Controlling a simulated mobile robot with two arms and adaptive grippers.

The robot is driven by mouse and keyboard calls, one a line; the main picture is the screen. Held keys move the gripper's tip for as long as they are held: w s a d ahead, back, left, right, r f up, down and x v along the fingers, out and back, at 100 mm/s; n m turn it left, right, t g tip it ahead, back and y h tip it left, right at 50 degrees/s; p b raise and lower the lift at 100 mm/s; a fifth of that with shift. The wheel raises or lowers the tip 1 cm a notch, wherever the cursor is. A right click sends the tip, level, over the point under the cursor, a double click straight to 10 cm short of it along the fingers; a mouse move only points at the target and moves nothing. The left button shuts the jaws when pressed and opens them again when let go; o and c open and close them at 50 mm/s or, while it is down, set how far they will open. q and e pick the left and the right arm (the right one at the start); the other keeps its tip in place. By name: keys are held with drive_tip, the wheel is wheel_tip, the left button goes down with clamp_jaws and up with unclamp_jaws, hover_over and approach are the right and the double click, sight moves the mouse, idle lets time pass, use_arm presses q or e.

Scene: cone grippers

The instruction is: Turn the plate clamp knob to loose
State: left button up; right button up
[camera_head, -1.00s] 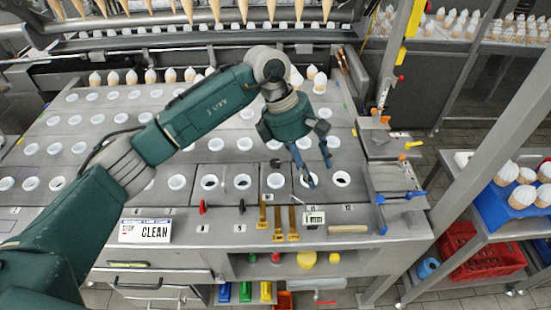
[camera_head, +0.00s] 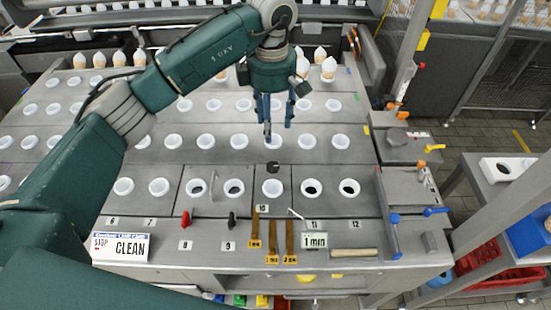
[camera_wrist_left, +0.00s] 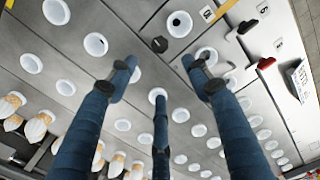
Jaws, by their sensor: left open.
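A small dark knob (camera_head: 273,167) stands on the grey plate deck, just behind the front row of white cups, above the number 10 label. It also shows in the left wrist view (camera_wrist_left: 159,44), beyond the fingertips. No marking on it can be read. My left gripper (camera_head: 275,122) hangs over the deck, behind the knob in the head view. Its blue fingers are spread and empty, and they show in the left wrist view (camera_wrist_left: 160,82) apart from the knob. My right gripper is not in view.
Rows of white cups (camera_head: 205,141) surround the knob. A red handle (camera_head: 186,219), a black handle (camera_head: 232,219), brass tools (camera_head: 272,242), a CLEAN sign (camera_head: 120,247) and a 1 min sign (camera_head: 314,240) line the front edge. Blue levers (camera_head: 395,235) are at the right.

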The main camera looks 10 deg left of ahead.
use_arm(q)
wheel_tip(320, 180, down, 4)
drive_tip(key=b, duration=0.3)
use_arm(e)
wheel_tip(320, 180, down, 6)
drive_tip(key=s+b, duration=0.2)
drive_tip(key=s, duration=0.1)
use_arm(q)
drive_tip(key=p, duration=0.2)
hover_over(273, 166)
wheel_tip(273, 166, down, 4)
drive_tip(key=shift+f, duration=0.15)
wheel_tip(273, 166, down, 7)
drive_tip(key=shift+r+p, duration=0.15)
drive_tip(key=shift+p, duration=0.95)
drive_tip(key=shift+f, duration=0.5)
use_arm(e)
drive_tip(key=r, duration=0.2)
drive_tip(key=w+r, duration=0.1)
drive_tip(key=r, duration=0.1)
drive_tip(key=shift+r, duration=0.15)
use_arm(q)
drive_tip(key=shift+c, duration=0.3)
drive_tip(key=shift+w, duration=0.1)
drive_tip(key=c, duration=1.1)
